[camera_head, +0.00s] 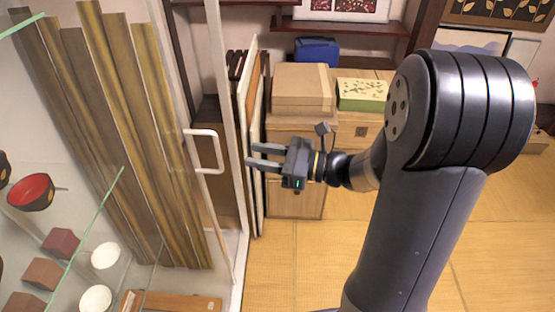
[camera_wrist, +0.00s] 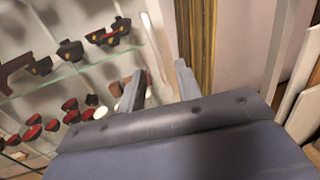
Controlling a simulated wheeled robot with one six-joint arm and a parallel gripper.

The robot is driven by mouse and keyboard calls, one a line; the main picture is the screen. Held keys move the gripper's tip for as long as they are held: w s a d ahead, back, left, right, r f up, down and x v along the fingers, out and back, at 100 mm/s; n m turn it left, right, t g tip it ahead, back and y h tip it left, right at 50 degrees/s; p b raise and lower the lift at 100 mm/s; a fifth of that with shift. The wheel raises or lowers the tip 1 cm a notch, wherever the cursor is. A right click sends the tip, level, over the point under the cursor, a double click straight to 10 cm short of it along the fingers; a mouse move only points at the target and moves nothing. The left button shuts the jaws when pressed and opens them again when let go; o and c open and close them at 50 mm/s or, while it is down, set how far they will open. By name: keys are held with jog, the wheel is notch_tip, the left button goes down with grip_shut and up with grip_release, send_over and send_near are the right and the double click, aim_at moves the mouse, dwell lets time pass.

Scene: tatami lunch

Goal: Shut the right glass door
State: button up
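A glass door (camera_head: 172,90) with a thin white frame stands at the left in the head view, seen at a steep angle. Its white loop handle (camera_head: 220,152) sticks out to the right at mid-height. Whether this door is ajar, and by how much, I cannot tell. My gripper (camera_head: 250,155) is to the right of the handle, apart from it in the picture, with its fingers pointing left. The fingers are spread with nothing between them. In the wrist view my gripper (camera_wrist: 156,80) also shows two separated fingers; the handle is not clearly visible there.
Glass shelves (camera_head: 120,180) with a red bowl (camera_head: 33,191) and several cups are at the left. Tall wooden boards (camera_head: 110,110) stand beside them. Boxes (camera_head: 302,88) sit on a low cabinet (camera_head: 300,205) behind my gripper. Tatami floor (camera_head: 300,260) is clear below.

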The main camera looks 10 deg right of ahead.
jog(key=shift+f, duration=0.15)
jog(key=x, duration=1.1)
jog(key=shift+s+a+f+p, duration=0.2)
jog(key=shift+a+f+p, duration=0.1)
jog(key=shift+a, duration=0.1)
jog(key=shift+c, duration=0.5)
grip_shut()
